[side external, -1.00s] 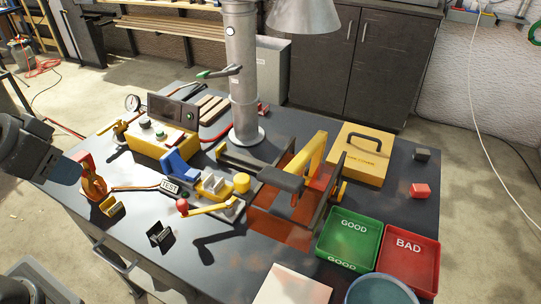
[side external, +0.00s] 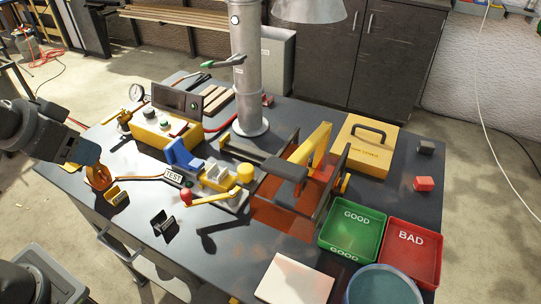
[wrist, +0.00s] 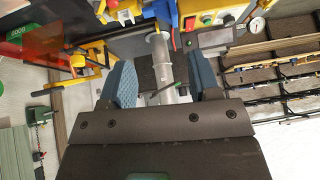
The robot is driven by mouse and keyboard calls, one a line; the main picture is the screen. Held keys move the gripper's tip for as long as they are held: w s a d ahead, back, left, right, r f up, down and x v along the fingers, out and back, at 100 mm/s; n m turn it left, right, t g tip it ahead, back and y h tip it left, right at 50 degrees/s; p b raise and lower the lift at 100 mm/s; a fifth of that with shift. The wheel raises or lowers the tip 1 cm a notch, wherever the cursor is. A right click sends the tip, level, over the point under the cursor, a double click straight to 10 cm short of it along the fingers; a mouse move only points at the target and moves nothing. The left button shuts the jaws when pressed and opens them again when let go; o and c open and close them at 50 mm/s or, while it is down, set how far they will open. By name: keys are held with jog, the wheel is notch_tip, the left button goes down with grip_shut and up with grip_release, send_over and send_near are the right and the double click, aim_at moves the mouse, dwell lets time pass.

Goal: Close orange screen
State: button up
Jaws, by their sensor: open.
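The orange screen (side external: 285,222) is a see-through orange panel at the dark and yellow machine right of the bench middle. Its orange tint shows at the machine's front and between its dark plates, but its exact tilt is hard to tell. In the wrist view, an orange see-through panel (wrist: 38,38) shows at the upper left. My gripper (side external: 86,153) is over the bench's left edge, far from the screen and empty. In the wrist view, its two blue fingers stand wide apart and my gripper (wrist: 163,80) is open.
Near my gripper are an orange-handled tool (side external: 97,178), a yellow holder (side external: 117,195) and a black holder (side external: 162,223). A grey post (side external: 249,80) stands behind the machine. Green (side external: 352,232) and red (side external: 412,252) trays lie to its right.

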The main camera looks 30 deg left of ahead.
jog(key=w+t, duration=0.1)
jog(key=w, duration=0.2)
jog(key=w+m+t, duration=0.1)
jog(key=w, duration=0.1)
jog(key=shift+w+a+f+t+y, duration=0.1)
jog(key=shift+w+f+t+y, duration=0.1)
jog(key=shift+f+t+y, duration=0.15)
jog(key=m+h, duration=0.8)
jog(key=h, duration=0.3)
send_near(242, 169)
jog(key=x, duration=1)
jog(key=shift+w+d+f, duration=0.1)
jog(key=shift+w+d, duration=0.15)
grip_shut()
